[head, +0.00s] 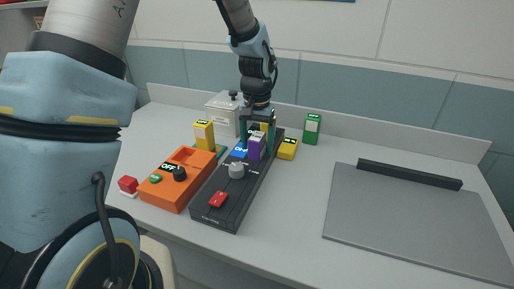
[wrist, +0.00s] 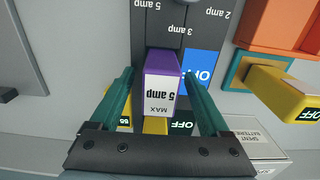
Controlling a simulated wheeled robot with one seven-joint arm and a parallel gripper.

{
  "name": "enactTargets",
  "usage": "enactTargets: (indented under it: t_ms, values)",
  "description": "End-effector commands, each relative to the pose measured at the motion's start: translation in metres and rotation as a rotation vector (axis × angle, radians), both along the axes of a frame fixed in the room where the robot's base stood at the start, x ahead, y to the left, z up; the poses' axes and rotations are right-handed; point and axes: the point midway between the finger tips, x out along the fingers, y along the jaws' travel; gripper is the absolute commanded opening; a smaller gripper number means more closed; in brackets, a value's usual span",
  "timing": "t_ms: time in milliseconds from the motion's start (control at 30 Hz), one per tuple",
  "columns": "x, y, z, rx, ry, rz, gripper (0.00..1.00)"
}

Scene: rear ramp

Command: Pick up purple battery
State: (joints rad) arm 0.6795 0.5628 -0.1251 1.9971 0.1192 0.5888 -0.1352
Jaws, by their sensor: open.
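In the wrist view the purple battery (wrist: 162,65) shows a pale label reading "5 amp MAX". My gripper (head: 257,137) is above the dark panel at the battery, pointing down. In the wrist view my gripper (wrist: 159,76) is open, with one green finger on each side of the battery. Gaps show between the fingers and the battery's sides. The battery's lower part is hard to see.
An orange box (head: 172,190) with a black knob is left of the panel. A yellow battery (head: 204,136), a grey container (head: 220,116), a yellow block (head: 288,149) and a green battery (head: 312,129) stand nearby. A grey board (head: 410,222) lies on the right; clear counter separates it from the panel.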

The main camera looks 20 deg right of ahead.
Motion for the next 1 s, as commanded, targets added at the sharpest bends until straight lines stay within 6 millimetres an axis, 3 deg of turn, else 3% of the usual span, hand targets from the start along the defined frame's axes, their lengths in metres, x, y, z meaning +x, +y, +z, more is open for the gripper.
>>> enactTargets:
  t_ms: [67,167,767,1000]
  values:
    - [0.0001,-0.0001,0.0,0.0,0.0,0.0,0.8]
    - [0.0001,-0.0001,0.0002,0.0,0.0,0.0,0.7]
    - [0.0001,-0.0001,0.0006,0.0,0.0,0.0,0.02]
    - [0.0001,-0.0002,0.0007,-0.001,-0.001,-0.001,0.0]
